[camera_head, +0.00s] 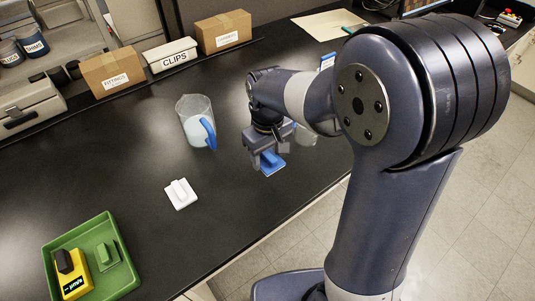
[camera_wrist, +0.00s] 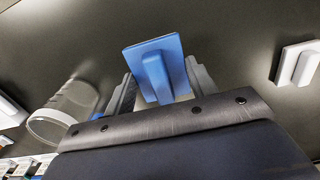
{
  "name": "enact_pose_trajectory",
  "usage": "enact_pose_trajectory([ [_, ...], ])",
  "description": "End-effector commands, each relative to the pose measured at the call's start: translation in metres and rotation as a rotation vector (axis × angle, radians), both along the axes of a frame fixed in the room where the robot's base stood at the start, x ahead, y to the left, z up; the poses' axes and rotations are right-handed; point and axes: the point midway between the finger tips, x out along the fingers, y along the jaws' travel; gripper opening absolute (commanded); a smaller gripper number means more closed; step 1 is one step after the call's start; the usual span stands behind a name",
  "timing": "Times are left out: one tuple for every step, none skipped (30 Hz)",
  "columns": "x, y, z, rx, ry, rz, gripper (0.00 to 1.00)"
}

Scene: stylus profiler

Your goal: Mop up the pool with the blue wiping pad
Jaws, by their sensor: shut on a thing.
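The blue wiping pad (camera_head: 272,163) is a flat square plate with an upright grip. My gripper (camera_head: 268,148) is shut on it and points down over the black bench near its front edge. In the wrist view, the blue pad (camera_wrist: 172,52) sits between the two fingers of my gripper (camera_wrist: 159,75), with its plate beyond the fingertips. I cannot tell whether the pad touches the bench. No pool stands out clearly. A pale, see-through shape (camera_head: 304,135) shows just right of my gripper, partly hidden, and I cannot tell what it is.
A clear jug with a blue handle (camera_head: 195,122) stands left of my gripper. A white pad (camera_head: 181,194) lies nearer the front. A green tray (camera_head: 122,284) holds a yellow-and-black item and a green pad. Boxes (camera_head: 111,72) and a clips bin (camera_head: 170,55) line the back.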

Motion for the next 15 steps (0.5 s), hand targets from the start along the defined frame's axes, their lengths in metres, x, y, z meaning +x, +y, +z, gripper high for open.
enact_pose_trajectory([
  [0.0,0.0,0.006,0.001,-0.001,-0.001,0.07],
  [0.0,0.0,0.008,0.001,-0.001,-0.001,0.07],
  [0.0,0.0,0.01,0.001,-0.001,-0.001,0.07],
  [0.001,0.0,0.012,0.001,-0.001,-0.001,0.07],
  [0.001,0.0,0.014,0.001,-0.001,-0.001,0.07],
  [0.001,0.0,0.016,0.001,-0.001,-0.002,0.07],
  [0.001,0.0,0.018,0.001,-0.001,-0.002,0.07],
  [0.001,-0.001,0.02,0.001,-0.001,-0.002,0.07],
  [0.001,-0.001,0.022,0.001,-0.001,-0.002,0.07],
  [0.001,-0.001,0.024,0.001,-0.001,-0.002,0.07],
  [0.001,-0.001,0.025,0.001,-0.001,-0.003,0.07],
  [0.001,-0.001,0.026,0.001,-0.001,-0.003,0.07],
  [0.001,-0.001,0.027,0.001,-0.001,-0.003,0.07],
  [0.001,-0.001,0.028,0.001,-0.001,-0.003,0.07],
  [0.001,-0.001,0.028,0.001,-0.001,-0.003,0.07],
])
